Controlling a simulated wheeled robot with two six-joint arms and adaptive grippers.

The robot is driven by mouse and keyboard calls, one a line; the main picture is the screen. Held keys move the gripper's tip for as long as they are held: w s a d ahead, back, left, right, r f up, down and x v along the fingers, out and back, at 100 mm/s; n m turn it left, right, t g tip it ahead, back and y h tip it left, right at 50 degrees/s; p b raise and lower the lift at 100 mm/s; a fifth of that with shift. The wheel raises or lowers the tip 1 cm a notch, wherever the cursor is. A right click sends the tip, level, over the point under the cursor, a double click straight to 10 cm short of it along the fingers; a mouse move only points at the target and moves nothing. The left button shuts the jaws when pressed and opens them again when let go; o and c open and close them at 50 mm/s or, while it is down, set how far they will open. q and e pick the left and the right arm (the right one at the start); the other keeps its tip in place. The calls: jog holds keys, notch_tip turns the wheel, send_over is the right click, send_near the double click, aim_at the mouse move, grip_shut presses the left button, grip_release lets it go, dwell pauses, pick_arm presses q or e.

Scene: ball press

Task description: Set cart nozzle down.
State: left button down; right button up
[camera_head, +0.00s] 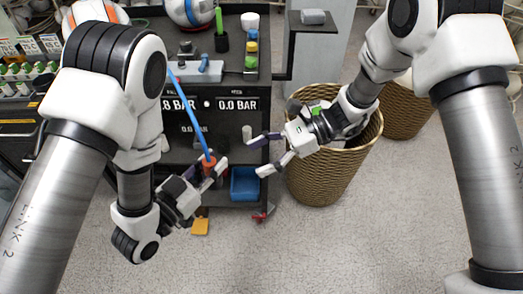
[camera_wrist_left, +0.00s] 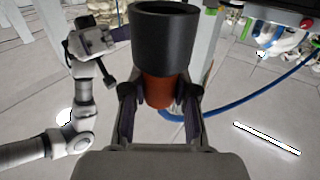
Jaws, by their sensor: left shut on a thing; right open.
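The cart nozzle (camera_wrist_left: 164,50) has a black cylindrical end and an orange-red part below it. In the left wrist view it stands between the fingers of my left gripper (camera_wrist_left: 160,112), which is shut on its orange part. In the head view the nozzle's orange part (camera_head: 208,165) shows at the left gripper (camera_head: 213,172), in front of the cart (camera_head: 228,133). A blue hose (camera_head: 190,112) runs up from it toward the cart top. My right gripper (camera_head: 256,155) is open and empty, right of the nozzle and beside a wicker basket.
The cart shows two pressure readouts (camera_head: 237,104) and a blue bin (camera_head: 244,184) low down. A wicker basket (camera_head: 325,180) stands to the right. The floor in front (camera_head: 300,245) is clear.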

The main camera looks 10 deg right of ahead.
pick_arm(q)
jog(key=shift+s, duration=0.1)
pick_arm(e)
jog(key=x, duration=1.1)
jog(key=shift+a+r, duration=0.25)
jog(key=shift+a, duration=0.15)
jog(key=shift+w, duration=0.1)
jog(key=c, duration=1.3)
pick_arm(q)
jog(key=c, duration=0.8)
grip_release()
pick_arm(e)
grip_shut()
